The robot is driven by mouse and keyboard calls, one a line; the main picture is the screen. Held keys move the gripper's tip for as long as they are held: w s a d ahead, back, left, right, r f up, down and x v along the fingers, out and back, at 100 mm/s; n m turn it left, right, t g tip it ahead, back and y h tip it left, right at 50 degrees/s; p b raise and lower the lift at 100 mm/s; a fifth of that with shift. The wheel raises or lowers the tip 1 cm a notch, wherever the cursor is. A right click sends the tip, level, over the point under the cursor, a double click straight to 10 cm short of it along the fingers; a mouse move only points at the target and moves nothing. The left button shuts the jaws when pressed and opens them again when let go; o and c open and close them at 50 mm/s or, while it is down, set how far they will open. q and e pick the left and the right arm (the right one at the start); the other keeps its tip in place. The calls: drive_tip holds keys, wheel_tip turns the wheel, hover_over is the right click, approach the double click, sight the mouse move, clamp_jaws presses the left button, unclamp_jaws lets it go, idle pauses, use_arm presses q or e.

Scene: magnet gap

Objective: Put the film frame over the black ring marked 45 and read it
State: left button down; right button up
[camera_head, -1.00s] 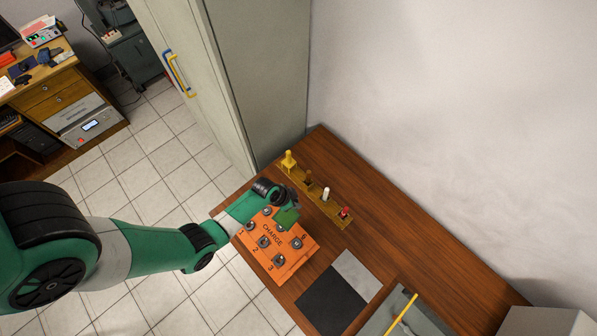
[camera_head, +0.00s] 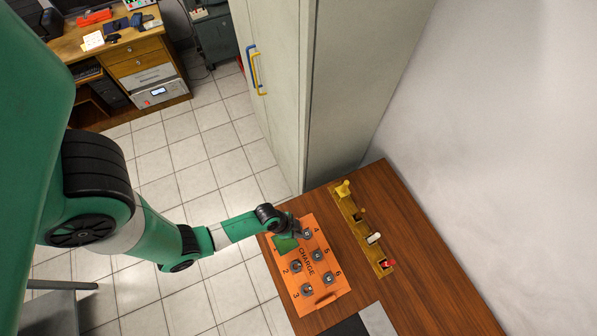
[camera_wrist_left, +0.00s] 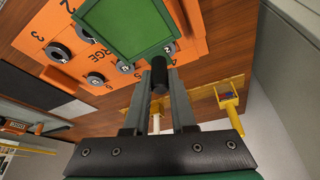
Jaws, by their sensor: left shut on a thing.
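The film frame (camera_head: 285,245) is a green square with a darker green panel; in the left wrist view (camera_wrist_left: 125,28) its black handle sits between my fingers. My left gripper (camera_head: 290,228) is shut on that handle; it also shows in the left wrist view (camera_wrist_left: 160,85). In the head view the frame covers the corner of the orange CHARGE board (camera_head: 318,303) near place 1. Dark rings with grey centres sit at the board's numbered places, such as place 5 (camera_head: 317,255) and place 2 (camera_head: 296,266). No marking 45 is legible. My right gripper is out of view.
A wooden rack (camera_head: 348,204) right of the board holds yellow, brown, white and red-tipped pieces. A dark mat (camera_head: 350,326) and a grey one (camera_head: 377,318) lie at the near side. A tall cabinet (camera_head: 345,100) stands behind the table. The table's right side is clear.

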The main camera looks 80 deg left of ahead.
use_arm(q)
drive_tip(key=shift+f+b, duration=2.35)
drive_tip(key=shift+f, duration=0.35)
idle(0.5)
wheel_tip(320, 180, up, 6)
drive_tip(key=p, duration=0.6)
drive_tip(key=shift+r, duration=0.1)
